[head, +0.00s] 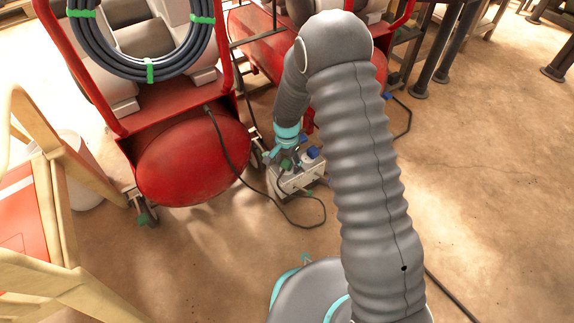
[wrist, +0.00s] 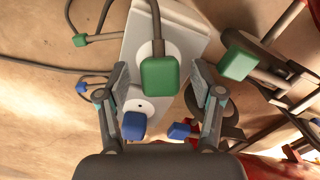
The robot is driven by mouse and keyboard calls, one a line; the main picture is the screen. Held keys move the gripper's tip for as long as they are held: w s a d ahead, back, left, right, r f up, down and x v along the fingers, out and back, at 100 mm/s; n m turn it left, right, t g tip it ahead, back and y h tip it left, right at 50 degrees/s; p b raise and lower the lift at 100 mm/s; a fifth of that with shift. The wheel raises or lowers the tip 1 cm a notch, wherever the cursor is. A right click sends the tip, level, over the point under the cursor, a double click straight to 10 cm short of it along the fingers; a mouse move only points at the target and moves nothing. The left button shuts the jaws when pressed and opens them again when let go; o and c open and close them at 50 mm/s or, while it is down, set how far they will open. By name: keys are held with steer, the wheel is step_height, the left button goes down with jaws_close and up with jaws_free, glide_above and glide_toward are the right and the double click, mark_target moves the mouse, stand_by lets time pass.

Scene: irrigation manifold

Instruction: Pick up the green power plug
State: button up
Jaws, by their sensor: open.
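The green power plug (wrist: 160,77) sits on a white power strip (wrist: 186,32), with a dark cord running up from it in the wrist view. My gripper (wrist: 158,98) is open, with one finger on each side of the plug and a visible gap on both sides. In the head view my gripper (head: 285,149) hangs just above the strip (head: 299,178), and the green plug (head: 286,164) shows partly below it. A blue plug (wrist: 134,125) sits close to the left finger. I cannot tell how far the fingertips are above the strip.
Another green block (wrist: 237,63) is near a dark wheel (wrist: 212,108) right of the strip. A smaller blue block (wrist: 180,130) lies near the right finger. The red tank (head: 195,163) stands left of the strip. Loose cable (head: 300,223) lies on the floor in front.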

mark_target(287, 161)
steer(key=shift+c, duration=0.3)
jaws_close()
steer(key=shift+r, duration=0.15)
steer(key=shift+r, duration=0.55)
step_height(287, 161, up, 3)
steer(key=shift+p, duration=0.5)
steer(key=s+d+r, duration=0.1)
steer(key=d+r, duration=0.2)
steer(key=d, duration=0.2)
steer(key=s+d+r+p, duration=0.1)
steer(key=s+d+r, duration=0.1)
steer(key=d, duration=0.4)
steer(key=shift+r, duration=0.85)
steer(key=shift+d, duration=0.2)
